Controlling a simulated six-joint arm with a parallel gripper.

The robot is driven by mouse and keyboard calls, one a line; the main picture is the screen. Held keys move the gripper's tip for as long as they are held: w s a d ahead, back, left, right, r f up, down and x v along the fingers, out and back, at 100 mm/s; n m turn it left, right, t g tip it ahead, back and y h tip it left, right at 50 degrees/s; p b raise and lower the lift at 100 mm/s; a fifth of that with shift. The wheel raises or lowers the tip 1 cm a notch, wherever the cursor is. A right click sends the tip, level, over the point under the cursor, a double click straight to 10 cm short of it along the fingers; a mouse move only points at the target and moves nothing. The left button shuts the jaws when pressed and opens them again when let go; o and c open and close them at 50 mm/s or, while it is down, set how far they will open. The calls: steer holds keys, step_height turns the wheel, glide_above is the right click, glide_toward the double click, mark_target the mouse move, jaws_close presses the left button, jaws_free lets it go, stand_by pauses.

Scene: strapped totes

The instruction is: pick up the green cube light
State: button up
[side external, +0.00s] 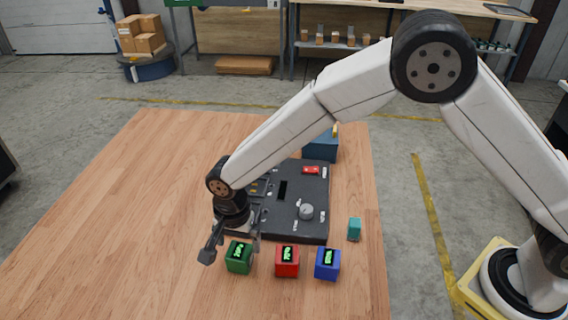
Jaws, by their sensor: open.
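The green cube light (238,257) sits on the wooden table near its front, at the left end of a row of cubes. Its front shows a black panel with bright green marks. My gripper (231,254) is pointed down at the green cube, with one finger to the cube's left and the other behind or beside its right side. The fingers are apart and nothing is lifted. Whether either finger touches the cube cannot be told from this view.
A red cube (287,261) and a blue cube (327,264) stand to the right of the green one. A dark panel box (302,225) with a knob lies just behind them. The table's left side is clear.

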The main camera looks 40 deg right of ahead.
mark_target(238, 250)
steer(key=shift+f, duration=0.1)
steer(key=shift+a+f, duration=0.15)
steer(key=shift+f, duration=2.3)
jaws_close()
